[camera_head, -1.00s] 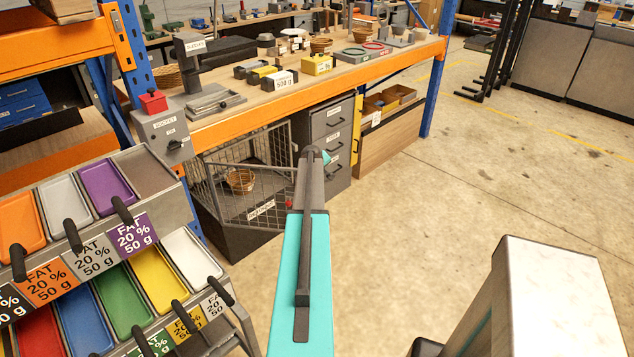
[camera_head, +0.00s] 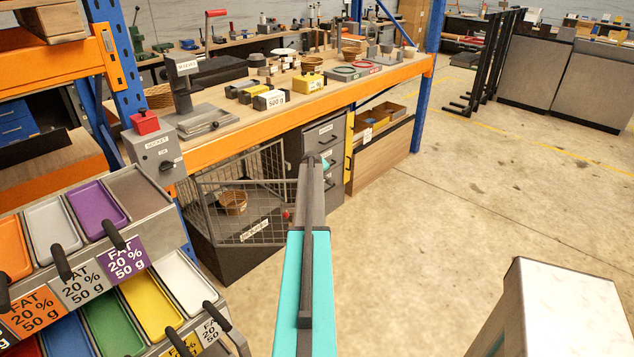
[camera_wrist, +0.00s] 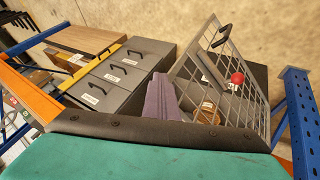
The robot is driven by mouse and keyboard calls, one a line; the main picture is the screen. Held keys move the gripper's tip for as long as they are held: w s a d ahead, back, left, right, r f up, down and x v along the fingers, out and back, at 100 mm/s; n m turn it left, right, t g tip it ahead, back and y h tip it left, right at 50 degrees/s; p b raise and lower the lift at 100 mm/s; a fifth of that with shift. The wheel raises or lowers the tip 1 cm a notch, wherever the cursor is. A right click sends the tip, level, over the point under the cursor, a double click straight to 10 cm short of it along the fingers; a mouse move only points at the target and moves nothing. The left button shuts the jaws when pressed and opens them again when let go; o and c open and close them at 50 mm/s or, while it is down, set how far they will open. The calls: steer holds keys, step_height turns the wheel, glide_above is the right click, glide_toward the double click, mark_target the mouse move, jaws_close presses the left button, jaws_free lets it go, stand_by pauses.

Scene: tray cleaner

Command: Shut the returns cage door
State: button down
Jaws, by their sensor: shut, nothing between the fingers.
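The returns cage (camera_head: 230,265) is a wire-mesh box on a dark base under the orange-edged bench. Its mesh door (camera_head: 262,212) carries a white label and appears to stand ajar, though my arm covers its right end. In the wrist view the door (camera_wrist: 190,68) tilts across the upper right, with a black handle (camera_wrist: 222,36) and a red knob (camera_wrist: 237,78). My gripper (camera_wrist: 160,92) shows there as purple-grey fingers, shut and empty, beside the mesh on its left. I cannot tell whether they touch it. In the head view my arm hides the fingers.
A wicker basket (camera_head: 232,203) sits inside the cage. Grey drawers (camera_head: 325,135) stand right of it, close to my arm. A rack of coloured trays (camera_head: 120,265) is near at the left, and a white-topped block (camera_head: 565,300) at the lower right.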

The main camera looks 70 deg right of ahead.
steer(key=shift+w+a, duration=0.1)
steer(key=shift+w, duration=0.15)
steer(key=s+a+r+b, duration=0.3)
steer(key=s+a+r, duration=0.3)
steer(key=s+r, duration=0.1)
steer(key=shift+s+r, duration=0.35)
steer(key=shift+r, duration=0.15)
stand_by(0.4)
